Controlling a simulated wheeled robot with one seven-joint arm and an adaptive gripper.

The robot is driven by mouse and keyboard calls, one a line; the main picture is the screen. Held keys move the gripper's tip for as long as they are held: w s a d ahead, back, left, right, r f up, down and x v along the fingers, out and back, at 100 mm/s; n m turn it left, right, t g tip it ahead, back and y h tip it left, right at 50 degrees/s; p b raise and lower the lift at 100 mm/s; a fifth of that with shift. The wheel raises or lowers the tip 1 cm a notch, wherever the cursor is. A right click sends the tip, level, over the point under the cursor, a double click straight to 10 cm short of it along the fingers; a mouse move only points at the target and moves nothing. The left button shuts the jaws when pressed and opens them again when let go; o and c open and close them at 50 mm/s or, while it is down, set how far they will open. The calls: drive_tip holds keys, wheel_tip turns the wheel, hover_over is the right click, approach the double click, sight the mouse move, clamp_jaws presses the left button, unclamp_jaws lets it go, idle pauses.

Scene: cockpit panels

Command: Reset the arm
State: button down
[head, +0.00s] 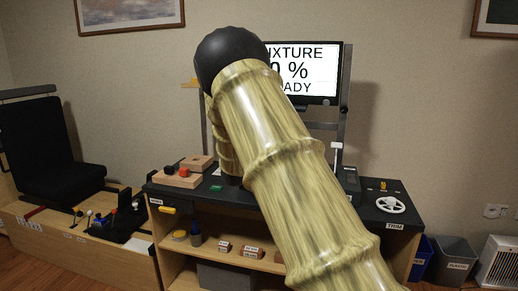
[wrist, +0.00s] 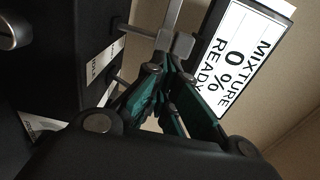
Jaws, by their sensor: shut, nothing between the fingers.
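My arm crosses the middle of the head view from the lower right up to a black joint at the top, then bends down behind itself. My gripper is hidden there. In the wrist view my gripper (wrist: 172,68) is shut and empty, its dark and teal fingers together. Its tips are close to a grey block on a metal rod (wrist: 178,42); I cannot tell whether they touch. The screen (head: 315,75) is partly covered by my arm. In the wrist view the screen (wrist: 232,58) reads "MIXTURE 0 % READY".
The wooden console desk (head: 225,196) holds wooden blocks (head: 183,178) with a red button at left and a white handwheel (head: 391,205) at right. A black seat (head: 50,145) stands at the far left. Bins (head: 455,258) and a white heater (head: 498,262) stand at right.

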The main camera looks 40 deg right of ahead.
drive_tip(key=shift+v, duration=2.7)
drive_tip(key=shift+w+f, duration=0.1)
